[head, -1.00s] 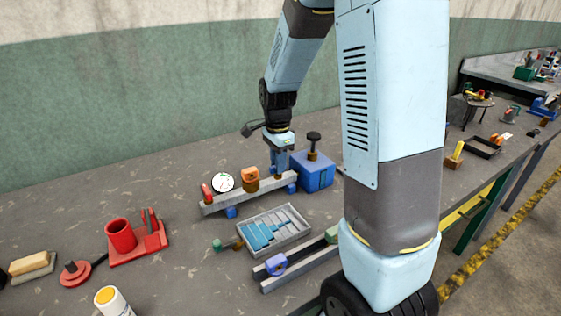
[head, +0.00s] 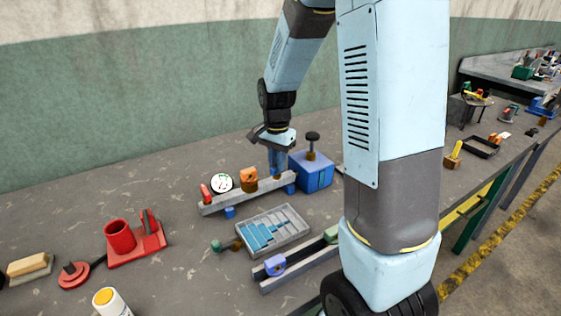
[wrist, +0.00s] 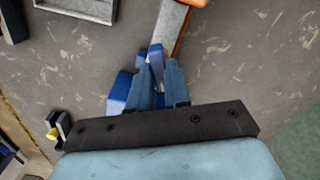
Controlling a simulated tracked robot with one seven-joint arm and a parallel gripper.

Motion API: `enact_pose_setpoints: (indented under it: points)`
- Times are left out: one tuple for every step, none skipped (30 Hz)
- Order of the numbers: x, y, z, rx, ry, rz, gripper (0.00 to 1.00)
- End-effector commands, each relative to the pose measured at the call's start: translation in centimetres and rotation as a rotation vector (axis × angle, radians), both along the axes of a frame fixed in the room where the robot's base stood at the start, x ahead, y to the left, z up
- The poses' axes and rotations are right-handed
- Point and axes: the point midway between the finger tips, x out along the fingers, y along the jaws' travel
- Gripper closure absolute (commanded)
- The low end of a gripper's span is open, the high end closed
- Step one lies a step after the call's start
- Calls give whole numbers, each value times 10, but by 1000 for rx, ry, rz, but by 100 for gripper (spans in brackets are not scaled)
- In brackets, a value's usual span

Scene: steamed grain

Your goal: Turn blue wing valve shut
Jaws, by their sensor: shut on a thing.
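My gripper (head: 277,163) points down at the right end of a grey bar-shaped rig (head: 240,196) on the bench. In the wrist view its fingers (wrist: 158,85) are closed around a blue piece, the wing valve (wrist: 155,55), at the end of the rig. In the head view the fingers cover most of the valve. The angle of the valve's wing is hard to judge.
On the rig are a white dial (head: 221,183), an orange part (head: 249,177) and a red part (head: 206,193). A blue box (head: 312,176) with a dark knob stands close right of the gripper. A grey tray (head: 296,234) lies in front. Red fixtures (head: 120,237) stand left.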

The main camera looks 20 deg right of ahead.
Motion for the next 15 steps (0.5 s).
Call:
enact_pose_setpoints:
  points:
    - [2,4,1,4,-6,47,100]
    - [2,4,1,4,-6,76,100]
    - [2,5,1,4,-6,114,100]
    - [2,5,1,4,-6,143,100]
    - [2,5,1,4,-6,172,100]
    - [2,5,1,4,-6,211,100]
    - [2,6,1,4,-6,240,100]
    - [2,6,1,4,-6,268,100]
    - [2,5,1,4,-6,306,100]
    - [2,5,1,4,-6,334,100]
    - [2,5,1,4,-6,363,100]
    - [1,6,1,4,-6,401,100]
    - [1,6,1,3,-5,430,100]
    - [1,6,1,3,-5,459,100]
    - [1,6,1,3,-5,497,100]
